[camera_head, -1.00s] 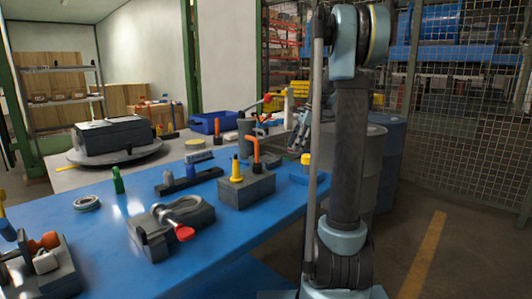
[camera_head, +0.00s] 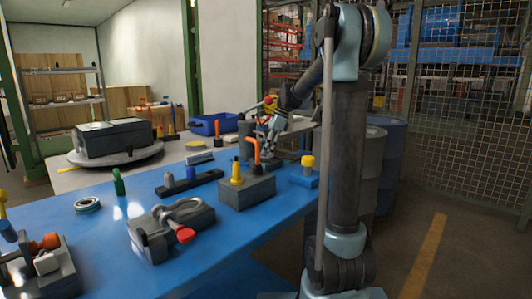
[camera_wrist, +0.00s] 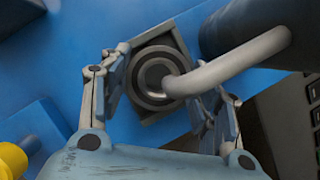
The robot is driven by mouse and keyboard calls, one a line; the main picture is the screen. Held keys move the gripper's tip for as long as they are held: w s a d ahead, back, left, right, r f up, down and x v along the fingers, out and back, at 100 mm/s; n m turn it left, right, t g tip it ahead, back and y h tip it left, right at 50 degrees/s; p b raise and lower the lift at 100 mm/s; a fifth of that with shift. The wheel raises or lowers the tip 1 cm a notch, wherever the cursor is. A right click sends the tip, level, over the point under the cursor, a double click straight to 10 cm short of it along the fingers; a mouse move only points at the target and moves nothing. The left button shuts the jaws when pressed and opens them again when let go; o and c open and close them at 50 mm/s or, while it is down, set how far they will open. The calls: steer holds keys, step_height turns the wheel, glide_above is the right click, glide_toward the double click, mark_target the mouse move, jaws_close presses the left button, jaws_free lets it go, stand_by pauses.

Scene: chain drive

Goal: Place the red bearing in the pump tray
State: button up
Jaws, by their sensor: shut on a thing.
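My gripper (camera_head: 265,148) is low over the far right part of the blue table, behind the dark block with the orange hook. In the wrist view my gripper (camera_wrist: 160,100) has its fingers on either side of a dark round ringed part (camera_wrist: 157,76) and is shut on it. A grey curved rod (camera_wrist: 235,66) runs from the middle of this part to the right. A dark square base (camera_wrist: 179,40) shows under it. No red colour shows on the held part, and I cannot tell whether it is the red bearing. I cannot make out which thing is the pump tray.
A clamp (camera_head: 183,209) with a red handle lies on a grey block. A dark cylinder (camera_wrist: 262,27) is close to my gripper.

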steer(key=shift+d+f, duration=0.15)
steer(key=shift+f, duration=0.3)
steer(key=shift+f, duration=0.6)
steer(key=o, duration=1.4)
steer(key=shift+w, duration=0.1)
steer(key=shift+o, duration=0.2)
steer(key=shift+d, duration=0.1)
steer(key=shift+r, duration=0.25)
steer(key=shift+v, duration=1.05)
steer(key=d, duration=0.7)
steer(key=w+d, duration=0.1)
steer(key=d, duration=0.3)
steer(key=shift+d, duration=0.25)
